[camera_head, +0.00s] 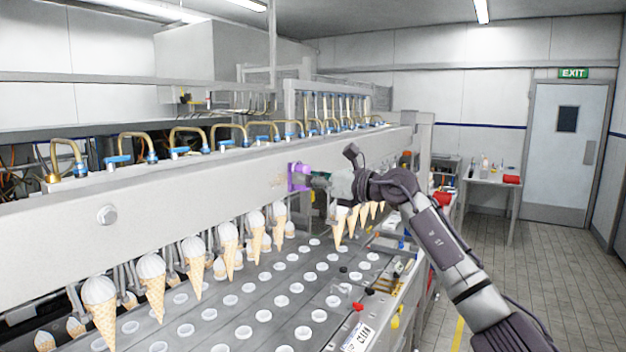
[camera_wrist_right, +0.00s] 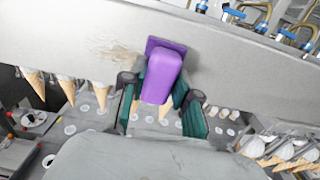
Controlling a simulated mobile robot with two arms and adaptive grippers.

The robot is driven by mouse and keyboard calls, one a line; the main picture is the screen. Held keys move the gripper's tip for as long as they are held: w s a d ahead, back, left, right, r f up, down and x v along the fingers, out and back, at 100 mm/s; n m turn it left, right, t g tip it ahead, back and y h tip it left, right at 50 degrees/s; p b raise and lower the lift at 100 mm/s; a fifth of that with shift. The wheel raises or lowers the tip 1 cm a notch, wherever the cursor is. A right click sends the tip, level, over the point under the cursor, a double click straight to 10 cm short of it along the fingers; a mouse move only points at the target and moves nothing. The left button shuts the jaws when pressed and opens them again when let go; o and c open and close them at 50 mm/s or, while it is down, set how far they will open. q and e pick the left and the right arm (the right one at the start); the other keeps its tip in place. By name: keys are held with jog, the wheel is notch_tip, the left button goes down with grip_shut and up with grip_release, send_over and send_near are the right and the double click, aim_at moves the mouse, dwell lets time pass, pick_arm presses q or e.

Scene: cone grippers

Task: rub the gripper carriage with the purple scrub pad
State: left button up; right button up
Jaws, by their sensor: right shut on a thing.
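The purple scrub pad (camera_wrist_right: 163,76) is held between the fingers of my right gripper (camera_wrist_right: 160,103). In the head view the pad (camera_head: 299,176) is at the front face of the gripper carriage (camera_head: 150,196), with my right gripper (camera_head: 318,180) shut on its handle. The pad's flat face appears to be against the carriage (camera_wrist_right: 70,40), though the contact itself is hidden. A brownish smear (camera_wrist_right: 118,50) is on the carriage just left of the pad in the wrist view. My left gripper is not in view.
Several ice cream cones (camera_head: 154,285) hang below the carriage. Under them is a conveyor plate with white-rimmed holes (camera_head: 243,332). Brass pipes with blue fittings (camera_head: 187,137) line the carriage top. A side table (camera_head: 492,181) stands at the back right; the tiled floor there is clear.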

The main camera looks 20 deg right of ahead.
jog(key=shift+s+a+b, duration=0.3)
jog(key=shift+s+a, duration=0.6)
jog(key=shift+a, duration=0.25)
jog(key=shift+s+a+b, duration=0.25)
jog(key=shift+s+a, duration=0.6)
jog(key=shift+a, duration=0.3)
jog(key=shift+s+a+b, duration=0.3)
jog(key=shift+s+a, duration=0.6)
jog(key=shift+a, duration=0.25)
jog(key=shift+d, duration=0.1)
jog(key=shift+b+v, duration=0.7)
jog(key=shift+v, duration=0.15)
jog(key=shift+b+v, duration=0.9)
jog(key=shift+v, duration=1.15)
